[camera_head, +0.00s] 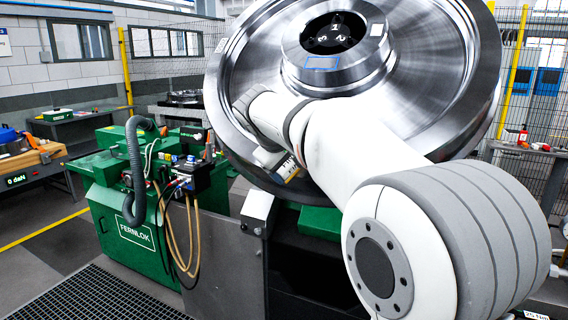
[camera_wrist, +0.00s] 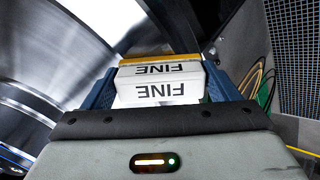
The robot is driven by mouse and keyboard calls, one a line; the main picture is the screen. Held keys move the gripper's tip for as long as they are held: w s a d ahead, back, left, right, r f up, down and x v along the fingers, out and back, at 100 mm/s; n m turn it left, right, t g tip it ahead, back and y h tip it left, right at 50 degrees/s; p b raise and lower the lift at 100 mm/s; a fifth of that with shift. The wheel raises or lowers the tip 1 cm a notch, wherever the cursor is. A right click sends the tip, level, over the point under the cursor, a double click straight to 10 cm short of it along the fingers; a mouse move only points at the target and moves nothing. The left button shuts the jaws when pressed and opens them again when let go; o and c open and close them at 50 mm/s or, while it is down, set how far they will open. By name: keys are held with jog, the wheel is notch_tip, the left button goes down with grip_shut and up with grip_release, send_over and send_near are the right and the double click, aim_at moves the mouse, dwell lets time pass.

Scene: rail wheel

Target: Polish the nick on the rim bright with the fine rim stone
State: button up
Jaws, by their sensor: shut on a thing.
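The rail wheel (camera_head: 420,75) is a large bright steel disc, tilted on the green machine, with a numbered hub. Its curved steel also fills the left of the wrist view (camera_wrist: 40,75). My gripper (camera_wrist: 160,80) has blue fingers shut on the fine rim stone (camera_wrist: 160,92), a white block marked FINE with a yellow-brown layer at its far side. In the head view the stone (camera_head: 289,167) shows small at the wheel's lower left rim, partly behind my arm. I cannot tell whether it touches the rim. I cannot make out the nick.
The green FERNLOK machine (camera_head: 136,232) with a hose and cables stands left of the wheel. A workbench with a display (camera_head: 30,172) is at far left. A grating (camera_head: 85,298) covers the floor in front. Mesh fencing with yellow posts (camera_head: 513,75) is behind.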

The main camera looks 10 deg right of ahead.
jog(key=shift+s+d+f, duration=0.1)
jog(key=shift+d+f, duration=0.1)
jog(key=shift+s+d+r+b, duration=0.1)
jog(key=shift+s+d+b, duration=0.3)
jog(key=shift+s+d, duration=0.6)
jog(key=shift+w, duration=0.2)
jog(key=shift+w+a+r+p, duration=0.1)
jog(key=shift+w+a+p, duration=0.15)
jog(key=shift+w+a, duration=0.3)
jog(key=shift+w+a+r+p, duration=0.1)
jog(key=shift+w+a+p, duration=0.15)
jog(key=shift+a, duration=0.4)
jog(key=shift+w, duration=0.1)
jog(key=shift+w+a+f+p, duration=0.1)
jog(key=shift+w+a+p, duration=0.3)
jog(key=shift+w+a, duration=0.65)
jog(key=shift+s+a, duration=0.1)
jog(key=shift+s, duration=0.05)
